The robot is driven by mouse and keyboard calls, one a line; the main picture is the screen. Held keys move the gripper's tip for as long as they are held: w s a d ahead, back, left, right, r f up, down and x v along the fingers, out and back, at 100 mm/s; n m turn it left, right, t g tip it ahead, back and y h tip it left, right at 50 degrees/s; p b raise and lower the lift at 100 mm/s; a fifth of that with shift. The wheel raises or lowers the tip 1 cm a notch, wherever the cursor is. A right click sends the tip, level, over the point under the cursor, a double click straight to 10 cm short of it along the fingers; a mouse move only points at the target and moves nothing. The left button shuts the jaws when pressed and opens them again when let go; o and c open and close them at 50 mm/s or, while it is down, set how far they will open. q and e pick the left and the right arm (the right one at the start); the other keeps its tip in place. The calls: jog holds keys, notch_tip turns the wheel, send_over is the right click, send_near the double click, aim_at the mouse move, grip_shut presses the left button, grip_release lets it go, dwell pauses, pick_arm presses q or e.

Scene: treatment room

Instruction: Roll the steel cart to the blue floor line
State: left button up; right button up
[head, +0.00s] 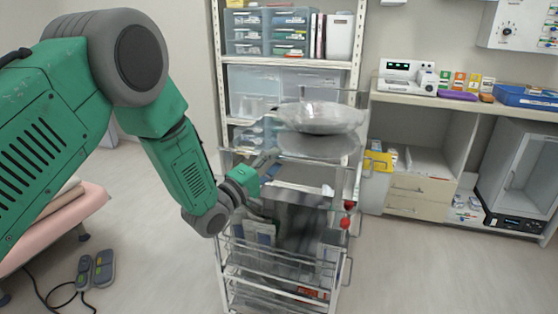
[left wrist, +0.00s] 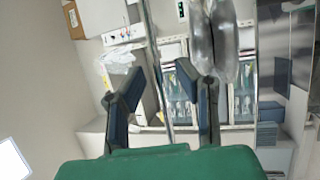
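The steel cart (head: 298,174) stands in the middle of the head view, in front of the white shelving. My left gripper (head: 264,170) is at the cart's left side, near tray height. In the left wrist view, its two dark fingers (left wrist: 160,100) are spread apart. A thin metal bar (left wrist: 158,65) runs between them in the picture; I cannot tell whether they touch it. My right gripper is out of view. The blue floor line does not show.
A white shelf rack (head: 217,75) with bins stands behind the cart. A counter (head: 440,102) with devices is at the right. A pink couch (head: 75,212) is at the left, with a foot pedal (head: 104,268) and cable on the floor. Floor at the right front is clear.

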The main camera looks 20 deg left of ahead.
pick_arm(q)
jog(key=shift+w+d+r, duration=0.2)
jog(key=shift+w+d, duration=0.65)
jog(key=shift+w, duration=0.05)
jog(key=shift+a, duration=0.15)
jog(key=shift+a, duration=0.1)
jog(key=shift+a, duration=0.15)
grip_shut()
jog(key=shift+f, duration=0.15)
